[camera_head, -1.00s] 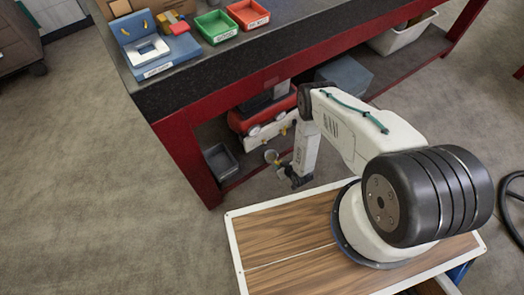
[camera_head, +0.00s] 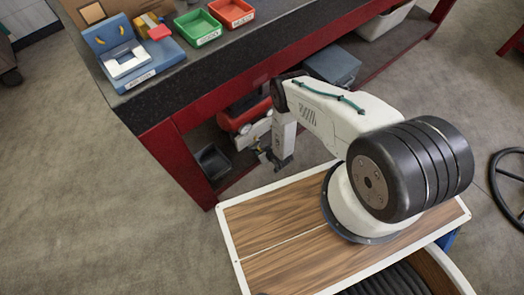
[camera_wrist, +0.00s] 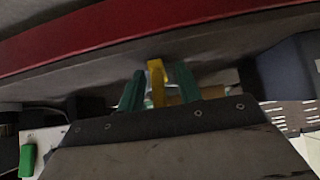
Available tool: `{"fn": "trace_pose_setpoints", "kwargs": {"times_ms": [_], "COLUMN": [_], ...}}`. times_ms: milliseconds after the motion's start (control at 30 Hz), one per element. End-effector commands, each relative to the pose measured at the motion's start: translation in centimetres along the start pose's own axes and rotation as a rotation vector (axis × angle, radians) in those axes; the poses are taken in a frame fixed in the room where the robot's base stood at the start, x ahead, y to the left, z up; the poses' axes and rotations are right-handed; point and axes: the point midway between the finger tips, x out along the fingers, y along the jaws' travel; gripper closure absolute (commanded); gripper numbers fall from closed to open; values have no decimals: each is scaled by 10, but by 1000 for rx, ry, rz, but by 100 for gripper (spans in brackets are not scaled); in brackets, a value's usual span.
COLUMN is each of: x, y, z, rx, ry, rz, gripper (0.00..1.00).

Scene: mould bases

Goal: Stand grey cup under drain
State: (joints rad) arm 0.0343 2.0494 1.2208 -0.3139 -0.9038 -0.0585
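In the head view my gripper (camera_head: 264,157) is low beside the open front of the red bench, near its lower shelf; its tip is small and partly hidden there. In the wrist view my gripper (camera_wrist: 158,88) has its two green fingers close on either side of an upright yellow piece (camera_wrist: 157,80), seemingly gripping it. I cannot tell whether this piece belongs to the grey cup; no whole cup is clear now. A red tank (camera_head: 238,117) with pale parts sits under the bench; I cannot make out a drain on it.
The red bench (camera_head: 165,150) has a dark top with a blue fixture (camera_head: 135,58), a green tray (camera_head: 198,28) and a red tray (camera_head: 231,11). A dark open bin (camera_head: 213,162) stands left of my gripper on the lower shelf. A grey-blue box (camera_head: 333,65) is farther right.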

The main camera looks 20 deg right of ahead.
Motion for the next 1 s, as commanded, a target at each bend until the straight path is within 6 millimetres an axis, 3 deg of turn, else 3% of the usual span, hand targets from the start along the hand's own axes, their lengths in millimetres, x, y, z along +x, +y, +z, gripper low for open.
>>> {"fn": "trace_pose_setpoints", "kwargs": {"times_ms": [267,433,800,1000], "x": [-1,-13,-89,-114], "y": [2,3,3,3], "z": [0,0,1,1], "rx": [2,3,6,4], "ry": [0,-1,-1,0], "rz": [2,3,4,3], "gripper": [64,64,64,64]}}
